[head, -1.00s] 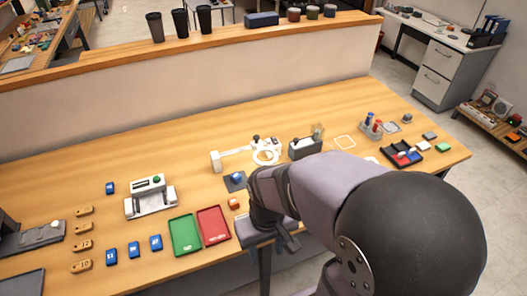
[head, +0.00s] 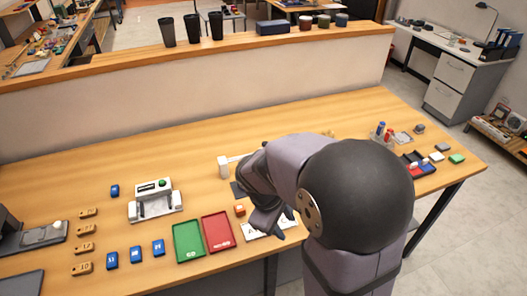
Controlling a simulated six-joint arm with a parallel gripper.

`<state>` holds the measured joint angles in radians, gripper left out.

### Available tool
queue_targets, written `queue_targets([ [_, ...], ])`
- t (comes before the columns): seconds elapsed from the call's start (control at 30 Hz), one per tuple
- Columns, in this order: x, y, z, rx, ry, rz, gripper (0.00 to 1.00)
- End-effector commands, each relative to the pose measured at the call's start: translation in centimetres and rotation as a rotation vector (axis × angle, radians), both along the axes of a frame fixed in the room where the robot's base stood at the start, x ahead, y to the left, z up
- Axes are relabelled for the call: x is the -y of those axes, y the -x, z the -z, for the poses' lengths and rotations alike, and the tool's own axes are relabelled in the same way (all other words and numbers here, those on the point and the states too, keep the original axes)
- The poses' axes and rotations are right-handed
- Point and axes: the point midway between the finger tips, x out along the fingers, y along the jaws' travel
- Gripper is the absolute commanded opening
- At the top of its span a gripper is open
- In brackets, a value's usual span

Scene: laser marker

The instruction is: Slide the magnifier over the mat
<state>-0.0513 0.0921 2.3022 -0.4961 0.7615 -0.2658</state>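The magnifier's white base (head: 224,167) stands behind the red tray, with a short piece of its white arm showing to the right. Its ring is hidden behind my arm. A dark mat (head: 237,190) lies just in front of the base, and my arm covers its right part. My gripper (head: 279,226) is low over the table's front part, right of the red tray and in front of the mat. Its fingers are dark and partly hidden by my own wrist, so I cannot tell whether they are open or hold anything.
A green tray (head: 188,243) and a red tray (head: 218,233) lie left of my gripper. A small orange block (head: 240,210) is close to it. A white flat piece (head: 256,230) lies under it. A grey device (head: 155,201) stands further left. The back left of the table is clear.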

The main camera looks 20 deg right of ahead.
Motion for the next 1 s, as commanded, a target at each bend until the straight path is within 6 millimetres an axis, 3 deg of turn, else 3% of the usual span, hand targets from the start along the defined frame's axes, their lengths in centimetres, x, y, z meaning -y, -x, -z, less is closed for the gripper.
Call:
queue_targets([
  [0.03,1.0,-2.2,1.2,-0.018,0.069,-0.121,0.36],
  [0.23,4.0,-12.0,1.6,-0.104,0.396,-0.617,0.36],
  [0.4,4.4,-20.2,1.3,-0.196,0.685,-0.968,0.36],
  [0.5,3.8,-24.1,0.9,-0.247,0.834,-1.122,0.36],
  [0.7,2.4,-28.6,0.2,-0.318,1.031,-1.296,0.36],
  [1.0,2.1,-29.9,-0.2,-0.340,1.087,-1.339,0.36],
])
